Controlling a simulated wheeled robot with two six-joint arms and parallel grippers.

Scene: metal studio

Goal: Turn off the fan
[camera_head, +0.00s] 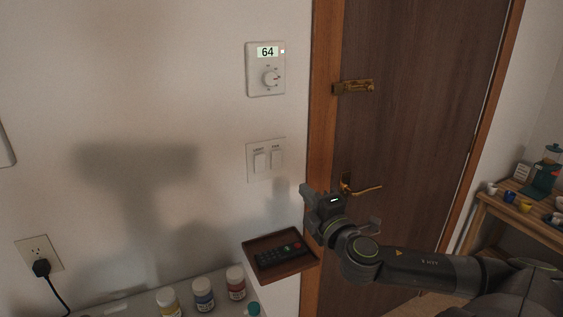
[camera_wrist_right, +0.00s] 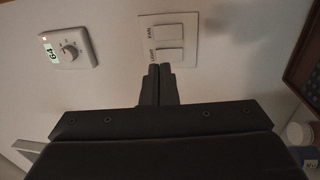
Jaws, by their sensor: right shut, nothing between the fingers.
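A white wall plate (camera_head: 252,171) carries two rocker switches beside the door frame. The left rocker (camera_head: 260,162) is labelled LIGHT and the right fan rocker (camera_head: 277,158) is labelled FAN. My right gripper (camera_head: 305,188) is shut and empty, to the right of and below the plate in the head view. In the right wrist view the plate (camera_wrist_right: 189,60) is turned sideways, with the fan rocker (camera_wrist_right: 166,31) above the light rocker (camera_wrist_right: 168,54). My shut fingertips (camera_wrist_right: 160,70) appear just below the light rocker. Whether they touch the wall cannot be told. My left gripper is out of view.
A thermostat (camera_head: 257,85) reading 64 is above the plate. A wooden tray (camera_head: 297,265) with a black remote (camera_head: 278,256) is below, near several bottles (camera_head: 204,294). A brown door (camera_head: 410,130) with a brass handle (camera_head: 362,189) is at right.

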